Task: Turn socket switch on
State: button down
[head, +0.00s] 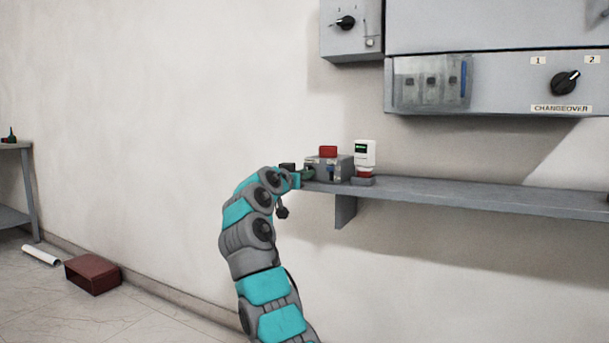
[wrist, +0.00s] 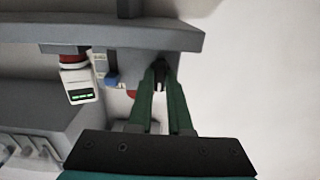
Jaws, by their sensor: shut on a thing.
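A grey socket box (head: 322,169) with a red top (head: 328,151) and a small blue part stands on the wall shelf, at its left end. My gripper (head: 308,174) is at the left side of this box. In the wrist view the two green fingers of my gripper (wrist: 160,72) come together on a small dark piece, which looks like the socket switch (wrist: 159,77). The fingers hide most of it, and I cannot tell which way it is set. The blue part (wrist: 112,82) shows beside the fingers.
A white device (head: 365,153) with a green display stands on a red and grey base right of the box. The shelf (head: 460,193) runs right, mostly bare. Above hang grey cabinets (head: 500,84) with a changeover knob (head: 564,84). A dark red box (head: 93,274) lies on the floor.

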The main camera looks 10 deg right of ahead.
jog(key=c, duration=1.1)
grip_release()
jog(key=b+v, duration=0.1)
jog(key=v, duration=0.6)
jog(key=shift+s+a, duration=0.25)
jog(key=shift+s, duration=0.05)
jog(key=shift+r, duration=0.1)
